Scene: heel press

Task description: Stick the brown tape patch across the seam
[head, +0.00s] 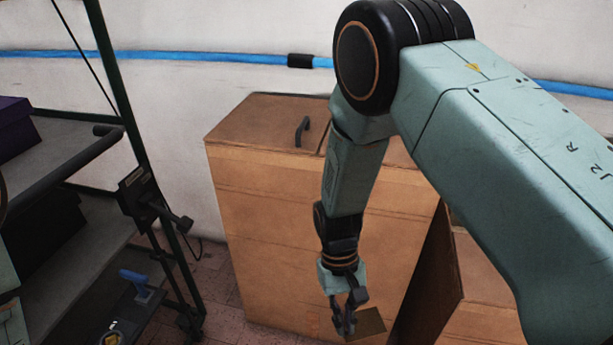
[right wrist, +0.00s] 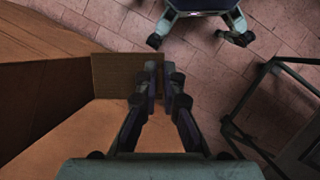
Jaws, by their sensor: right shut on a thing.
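The brown tape patch (head: 371,321) is a small flat square at the lower front of the big cardboard box (head: 270,210). My right gripper (head: 345,326) points down and is shut on the patch. In the right wrist view the patch (right wrist: 112,74) sticks out to the left of the closed fingers (right wrist: 160,78), beside the box (right wrist: 60,135). I cannot tell whether the patch touches the box. A dark line on the box top (head: 324,140) looks like a seam, partly hidden by my right arm. My left gripper is not in view.
A black handle-like piece (head: 302,131) lies on the box top. A dark-framed shelf cart (head: 95,215) stands at the left, with a blue-handled tool (head: 136,281) low on it. Another cardboard box (head: 485,285) stands at the right. Tiled floor (head: 215,275) shows between cart and box.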

